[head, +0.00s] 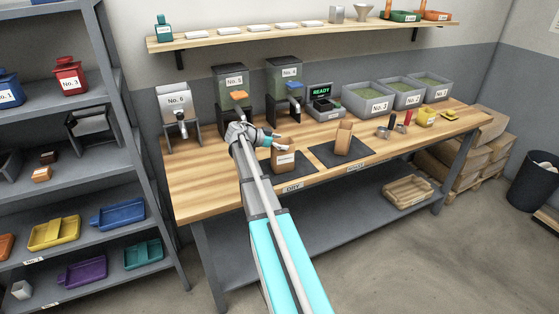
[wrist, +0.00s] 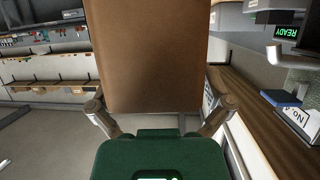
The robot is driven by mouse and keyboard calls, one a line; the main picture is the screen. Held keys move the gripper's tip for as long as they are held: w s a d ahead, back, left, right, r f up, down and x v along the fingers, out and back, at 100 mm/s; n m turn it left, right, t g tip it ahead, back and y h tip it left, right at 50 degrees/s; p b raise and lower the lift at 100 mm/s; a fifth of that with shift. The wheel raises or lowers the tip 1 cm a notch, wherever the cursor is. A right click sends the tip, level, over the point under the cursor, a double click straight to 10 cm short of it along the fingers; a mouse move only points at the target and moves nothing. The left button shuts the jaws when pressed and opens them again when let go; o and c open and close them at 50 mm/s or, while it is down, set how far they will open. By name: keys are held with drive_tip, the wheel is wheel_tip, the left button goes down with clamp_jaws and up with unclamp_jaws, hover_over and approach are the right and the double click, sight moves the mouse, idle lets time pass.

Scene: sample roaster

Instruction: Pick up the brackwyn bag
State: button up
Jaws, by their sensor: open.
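A brown paper bag (head: 284,160) with a white label stands upright on the left dark mat (head: 263,178), by a front-edge label reading DRY. A second, plainer brown bag (head: 344,138) stands on the right mat (head: 323,154). I cannot read the bag label, so I cannot tell which is the brackwyn bag. My gripper (head: 279,142) is open at the top of the left bag. In the wrist view a brown bag (wrist: 147,50) fills the middle, with my fingers (wrist: 160,110) apart on either side of its lower end. I cannot tell whether they touch it.
Dispensers No. 5 (head: 233,83) and No. 6 (head: 174,103) stand behind and left. A READY device (head: 323,103), grey bins (head: 369,104) and small scoops (head: 393,124) stand on the wooden bench (head: 205,190). A shelf rack (head: 140,180) stands left.

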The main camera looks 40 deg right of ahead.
drive_tip(key=c, duration=1)
drive_tip(key=shift+r, duration=0.15)
drive_tip(key=s+d+r+p, duration=0.5)
drive_tip(key=s+r+p, duration=0.7)
drive_tip(key=s+p, duration=0.1)
drive_tip(key=shift+r, duration=0.35)
drive_tip(key=shift+d, duration=0.1)
